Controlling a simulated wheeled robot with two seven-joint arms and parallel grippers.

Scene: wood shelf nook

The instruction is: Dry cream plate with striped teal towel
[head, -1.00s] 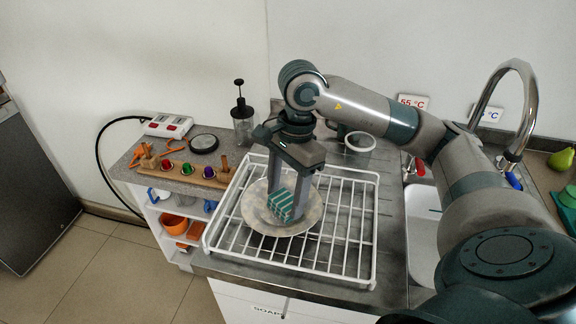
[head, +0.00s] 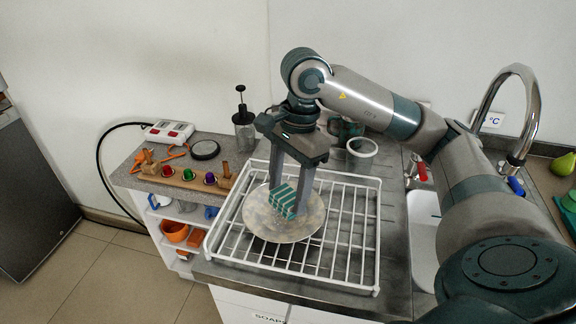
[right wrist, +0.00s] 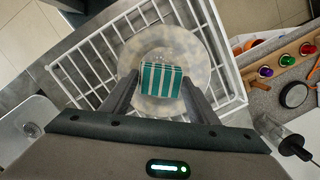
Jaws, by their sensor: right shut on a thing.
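The cream plate (head: 262,226) has mottled darker spots and lies on the white wire dish rack, tilted slightly. It also shows in the right wrist view (right wrist: 200,55). The teal and white striped towel (head: 284,201) is a small folded block over the plate. In the right wrist view the towel (right wrist: 160,80) sits between my fingertips. My right gripper (head: 291,207) points down and is shut on the towel, low over the plate. I cannot tell for certain that the towel touches the plate. My left gripper is not in view.
The dish rack (head: 377,235) stands on a dark counter. To its left, a low shelf bears a wooden peg board (head: 185,178), a power strip (head: 168,131) and a dark round lid (head: 205,149). A pump bottle (head: 243,130) stands behind. The sink and tap (head: 530,110) are at right.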

